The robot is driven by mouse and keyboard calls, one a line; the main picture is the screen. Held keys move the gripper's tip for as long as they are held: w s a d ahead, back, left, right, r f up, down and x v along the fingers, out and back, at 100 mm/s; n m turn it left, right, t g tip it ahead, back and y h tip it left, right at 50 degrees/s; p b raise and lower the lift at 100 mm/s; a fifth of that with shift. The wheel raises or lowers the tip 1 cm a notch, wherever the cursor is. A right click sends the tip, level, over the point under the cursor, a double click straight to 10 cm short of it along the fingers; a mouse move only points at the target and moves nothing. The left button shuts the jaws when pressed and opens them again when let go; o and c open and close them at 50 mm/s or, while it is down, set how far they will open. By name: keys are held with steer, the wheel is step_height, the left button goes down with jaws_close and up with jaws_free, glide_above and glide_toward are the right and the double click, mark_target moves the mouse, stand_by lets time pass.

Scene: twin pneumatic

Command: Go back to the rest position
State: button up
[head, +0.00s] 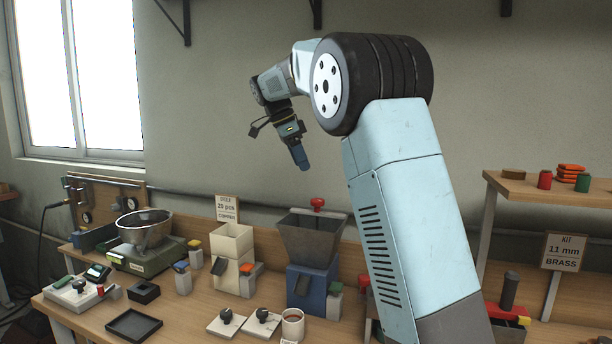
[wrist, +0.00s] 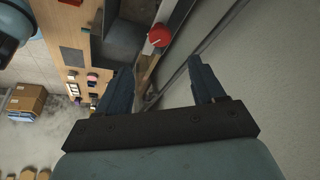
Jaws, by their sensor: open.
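My gripper (head: 300,157) hangs in the air above the bench in the head view, pointing down and a little to the right. In the wrist view my gripper (wrist: 165,88) shows its two dark fingers spread apart with nothing between them. The arm is raised and bent, with its big black joint high in the head view. Past the fingers in the wrist view lie the wall and a red knob (wrist: 159,36) beside a dark hopper.
The wooden bench (head: 80,322) carries a metal bowl on a green scale (head: 146,229), a cream hopper (head: 233,243), a blue machine with a dark hopper (head: 313,237) and a black tray (head: 134,325). A shelf (head: 540,189) stands right. The air around the gripper is clear.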

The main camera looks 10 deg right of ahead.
steer(key=shift+v, duration=0.8)
steer(key=s+d+n+t+y, duration=0.1)
steer(key=s+d+n+y, duration=0.2)
steer(key=s, duration=0.6)
steer(key=s+d+n+t, duration=0.1)
steer(key=s+d+n, duration=0.35)
steer(key=s, duration=0.45)
steer(key=s+f+n+t, duration=0.2)
steer(key=s+f+n, duration=0.3)
steer(key=s, duration=0.5)
steer(key=s+a+f+n+t+y, duration=0.1)
steer(key=s+f+n, duration=0.4)
steer(key=s+f, duration=0.4)
steer(key=shift+s+a+n+t, duration=0.15)
steer(key=shift+s+n+t, duration=0.25)
steer(key=shift+s, duration=0.65)
